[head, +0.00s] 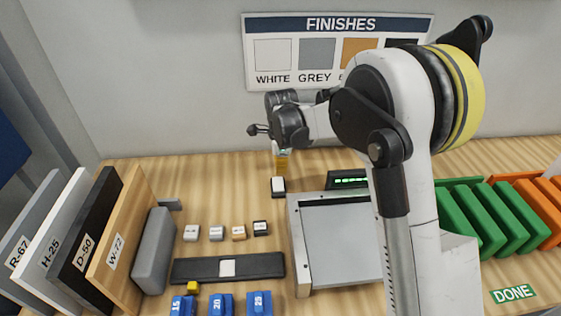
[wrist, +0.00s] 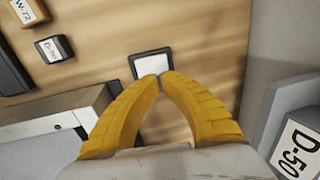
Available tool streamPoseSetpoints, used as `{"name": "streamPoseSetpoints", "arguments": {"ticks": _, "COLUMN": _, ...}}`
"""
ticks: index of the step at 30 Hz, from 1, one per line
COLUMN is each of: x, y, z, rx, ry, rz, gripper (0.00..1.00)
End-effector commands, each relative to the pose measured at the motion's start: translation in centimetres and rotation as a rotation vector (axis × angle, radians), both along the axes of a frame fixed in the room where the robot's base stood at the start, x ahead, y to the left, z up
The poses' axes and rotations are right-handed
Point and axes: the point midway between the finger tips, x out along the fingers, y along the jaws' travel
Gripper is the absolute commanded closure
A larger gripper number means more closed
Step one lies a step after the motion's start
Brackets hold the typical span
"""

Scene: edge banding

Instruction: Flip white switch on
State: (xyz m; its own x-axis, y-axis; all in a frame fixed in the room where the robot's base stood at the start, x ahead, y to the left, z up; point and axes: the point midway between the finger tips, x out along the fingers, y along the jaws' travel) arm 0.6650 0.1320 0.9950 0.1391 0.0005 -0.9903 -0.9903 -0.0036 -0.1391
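A white switch (head: 278,185) in a black frame sits on the wooden bench, left of the grey machine's back corner. It also shows in the wrist view (wrist: 151,67), partly hidden by my fingertips. I cannot tell whether it is on or off. My gripper (head: 281,168) has yellow fingers and points down just behind the switch in the head view. In the wrist view its fingertips (wrist: 162,77) meet with nothing between them, over the switch's lower edge. I cannot tell whether they touch it.
A grey-topped machine (head: 293,235) with a green-lit display (head: 350,181) stands right of the switch. Several small labelled blocks (head: 217,233) and a black bar (head: 200,270) lie to the left. The wall rises behind the bench. Green panels (head: 480,222) stand at right.

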Motion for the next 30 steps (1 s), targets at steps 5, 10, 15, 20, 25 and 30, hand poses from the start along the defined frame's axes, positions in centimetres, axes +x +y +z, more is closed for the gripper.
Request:
{"name": "streamPoseSetpoints", "arguments": {"ticks": 5, "x": 0.4, "y": 0.0, "z": -3.1, "rx": 0.000, "ry": 0.000, "rz": 0.000, "gripper": 1.00}}
{"name": "streamPoseSetpoints", "arguments": {"ticks": 10, "x": 0.6, "y": 0.0, "z": -4.4, "rx": 0.000, "ry": 0.000, "rz": 0.000, "gripper": 1.00}}
{"name": "streamPoseSetpoints", "arguments": {"ticks": 15, "x": 0.6, "y": 0.0, "z": -4.6, "rx": 0.000, "ry": 0.000, "rz": 0.000, "gripper": 1.00}}
{"name": "streamPoseSetpoints", "arguments": {"ticks": 20, "x": 0.6, "y": 0.0, "z": -4.5, "rx": 0.000, "ry": 0.000, "rz": 0.000, "gripper": 1.00}}
{"name": "streamPoseSetpoints", "arguments": {"ticks": 25, "x": 0.9, "y": 0.0, "z": -5.0, "rx": 0.000, "ry": 0.042, "rz": -0.001, "gripper": 1.00}}
{"name": "streamPoseSetpoints", "arguments": {"ticks": 30, "x": 1.0, "y": 0.0, "z": -5.5, "rx": 0.000, "ry": 0.109, "rz": 0.000, "gripper": 1.00}}
